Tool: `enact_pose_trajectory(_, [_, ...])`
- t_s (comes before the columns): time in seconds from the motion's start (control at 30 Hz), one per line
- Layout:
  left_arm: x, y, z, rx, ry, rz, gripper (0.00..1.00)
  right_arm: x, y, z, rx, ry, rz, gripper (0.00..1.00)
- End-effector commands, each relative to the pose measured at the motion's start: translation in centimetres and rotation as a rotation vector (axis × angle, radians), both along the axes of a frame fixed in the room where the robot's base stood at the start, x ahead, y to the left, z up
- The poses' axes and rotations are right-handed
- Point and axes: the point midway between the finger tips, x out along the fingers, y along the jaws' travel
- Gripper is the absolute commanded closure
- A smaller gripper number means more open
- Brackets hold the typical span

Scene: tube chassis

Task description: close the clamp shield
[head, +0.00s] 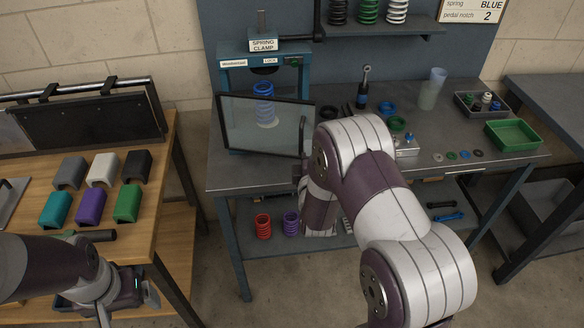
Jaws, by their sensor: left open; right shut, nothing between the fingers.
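The clamp shield (240,122) is a clear panel in a dark frame, standing in front of the spring clamp (264,45) on the grey bench. Its upright handle (302,134) is at its right edge, beside my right arm. A blue spring (264,105) shows through the panel. I cannot tell how far the shield is swung from the clamp. My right arm covers the area right of the shield, and its gripper fingers are hidden behind it. My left gripper (148,296) is open and empty at the lower left, by the wooden table's front edge, far from the shield.
Several coloured blocks (90,205) sit on the wooden table at left. A green tray (513,135), a parts tray (482,104) and small rings are on the bench at right. Red (263,226) and purple (290,223) springs stand on the lower shelf. Floor between the tables is clear.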

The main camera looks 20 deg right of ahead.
Motion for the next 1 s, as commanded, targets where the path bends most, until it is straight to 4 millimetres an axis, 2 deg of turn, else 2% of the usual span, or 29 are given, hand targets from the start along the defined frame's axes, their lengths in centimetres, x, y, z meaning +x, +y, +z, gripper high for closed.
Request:
enact_pose_trajectory(0.2, [0.0, 0.0, -1.6, 0.000, 0.000, 0.000, 0.13, 3.2, -2.8, -0.3, 0.000, -0.003, -0.002, 1.00])
enact_pose_trajectory(0.5, [0.0, 0.0, -2.8, 0.000, 0.000, 0.000, 0.13, 6.2, -4.7, -0.1, -0.001, -0.002, 0.000, 1.00])
enact_pose_trajectory(0.73, [0.0, 0.0, -3.1, 0.000, 0.000, 0.000, 0.13, 7.1, -5.1, 0.0, 0.001, -0.001, 0.000, 1.00])
enact_pose_trajectory(1.0, [0.0, 0.0, -3.1, 0.000, 0.000, 0.000, 0.13, 7.2, -5.2, 0.0, 0.001, -0.001, 0.000, 1.00])
